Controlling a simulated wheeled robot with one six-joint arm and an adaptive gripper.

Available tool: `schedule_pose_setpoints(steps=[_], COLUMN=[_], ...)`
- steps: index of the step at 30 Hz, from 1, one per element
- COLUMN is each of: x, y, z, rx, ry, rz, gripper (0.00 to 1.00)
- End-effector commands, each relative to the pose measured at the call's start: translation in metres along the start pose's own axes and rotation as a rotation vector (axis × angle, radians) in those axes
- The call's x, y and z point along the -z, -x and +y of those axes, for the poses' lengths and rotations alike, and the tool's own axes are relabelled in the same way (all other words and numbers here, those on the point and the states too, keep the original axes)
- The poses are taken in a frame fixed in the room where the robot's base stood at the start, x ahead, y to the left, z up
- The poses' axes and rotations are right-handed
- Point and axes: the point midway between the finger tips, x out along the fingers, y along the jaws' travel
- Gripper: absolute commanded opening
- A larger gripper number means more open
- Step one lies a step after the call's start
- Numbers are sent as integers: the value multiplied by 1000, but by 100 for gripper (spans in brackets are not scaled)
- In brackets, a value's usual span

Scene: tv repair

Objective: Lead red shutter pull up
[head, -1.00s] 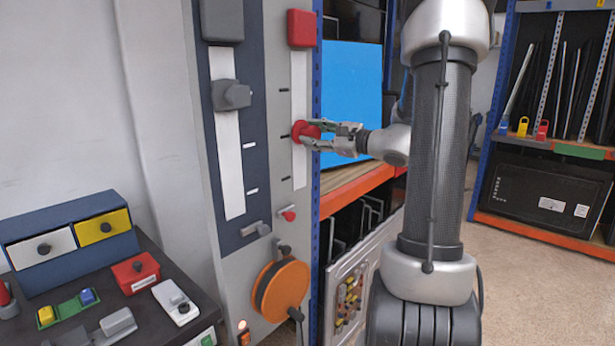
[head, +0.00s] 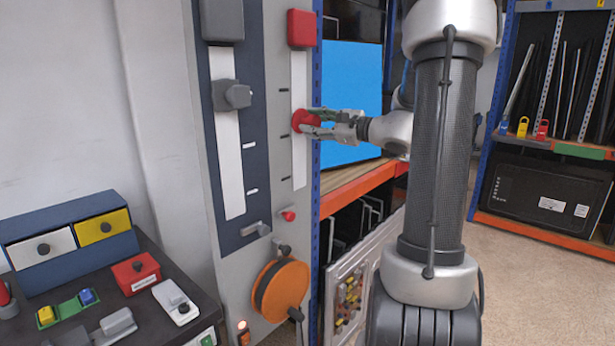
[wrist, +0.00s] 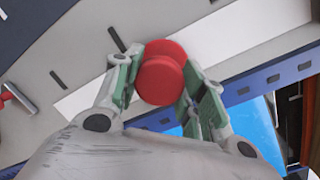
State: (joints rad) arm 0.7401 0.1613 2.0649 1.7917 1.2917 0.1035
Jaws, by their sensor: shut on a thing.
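The red shutter pull (head: 302,121) is a round red knob on a white vertical strip (head: 299,170) of the grey panel. In the wrist view the red pull (wrist: 160,80) lies between the two green-padded fingers of my gripper (wrist: 157,66). The rear of the pull is hidden.
A grey knob (head: 232,95) sits on a parallel white strip to the left. Below are a small red knob (head: 288,215) and an orange reel (head: 283,288). A blue-framed shelf (head: 355,188) stands close on the right. Clear strip shows above the red pull.

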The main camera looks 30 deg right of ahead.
Motion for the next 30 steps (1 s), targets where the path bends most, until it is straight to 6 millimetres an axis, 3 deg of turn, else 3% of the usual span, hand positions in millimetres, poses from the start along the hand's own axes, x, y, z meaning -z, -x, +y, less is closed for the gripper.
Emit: schedule_pose_setpoints(steps=[18,30], x=[-25,-28], y=[0,0], z=[-25,-28], rx=[3,2], ry=[3,2], rz=[-3,-1], gripper=[18,18])
